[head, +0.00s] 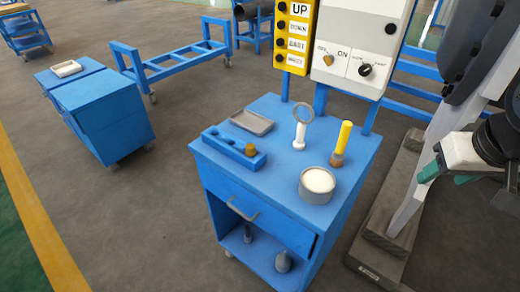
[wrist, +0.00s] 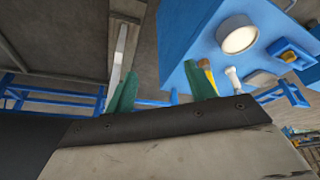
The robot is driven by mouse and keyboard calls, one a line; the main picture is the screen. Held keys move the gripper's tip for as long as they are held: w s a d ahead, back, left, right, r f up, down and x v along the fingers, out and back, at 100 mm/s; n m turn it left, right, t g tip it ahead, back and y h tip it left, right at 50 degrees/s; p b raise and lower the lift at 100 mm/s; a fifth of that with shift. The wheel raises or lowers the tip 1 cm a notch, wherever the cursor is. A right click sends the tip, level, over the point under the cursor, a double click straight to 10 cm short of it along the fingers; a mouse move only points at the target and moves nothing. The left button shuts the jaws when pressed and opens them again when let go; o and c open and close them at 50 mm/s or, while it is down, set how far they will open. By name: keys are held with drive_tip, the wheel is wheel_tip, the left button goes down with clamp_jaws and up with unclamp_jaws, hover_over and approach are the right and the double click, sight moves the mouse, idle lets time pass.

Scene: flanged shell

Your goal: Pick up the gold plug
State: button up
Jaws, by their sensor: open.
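The gold plug (head: 250,150) is a short gold-brown piece at the right end of a blue holder block (head: 232,151) on the blue cabinet top. In the wrist view the gold plug (wrist: 289,56) shows near the right edge in its blue holder. My gripper (head: 445,177) is at the right of the head view, well away from the plug and off to the right of the cabinet. Its two green fingers are apart, with nothing between them; they also show in the wrist view (wrist: 160,70).
The cabinet top (head: 285,180) also carries a grey tray (head: 250,121), a white-handled ring tool (head: 301,130), a yellow rod on a brown base (head: 342,140) and a round grey container (head: 317,187). A control panel (head: 358,45) stands behind. A pale slanted post (head: 430,150) stands near my gripper.

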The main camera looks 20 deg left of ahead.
drive_tip(key=w+a+f+n+t+y, duration=0.15)
drive_tip(key=w+a+f, duration=0.25)
drive_tip(key=w+a, duration=0.4)
drive_tip(key=n+t+y, duration=0.3)
drive_tip(key=n+y, duration=0.3)
drive_tip(key=y, duration=0.2)
approach(254, 149)
drive_tip(key=x, duration=0.3)
drive_tip(key=shift+w+f, duration=0.25)
drive_tip(key=shift+f, duration=0.2)
drive_tip(key=shift+w+a+f+y, duration=0.1)
drive_tip(key=shift+a+f+y, duration=0.05)
drive_tip(key=shift+a+y, duration=0.15)
drive_tip(key=x, duration=0.7)
drive_tip(key=shift+a, duration=0.15)
drive_tip(key=c, duration=1)
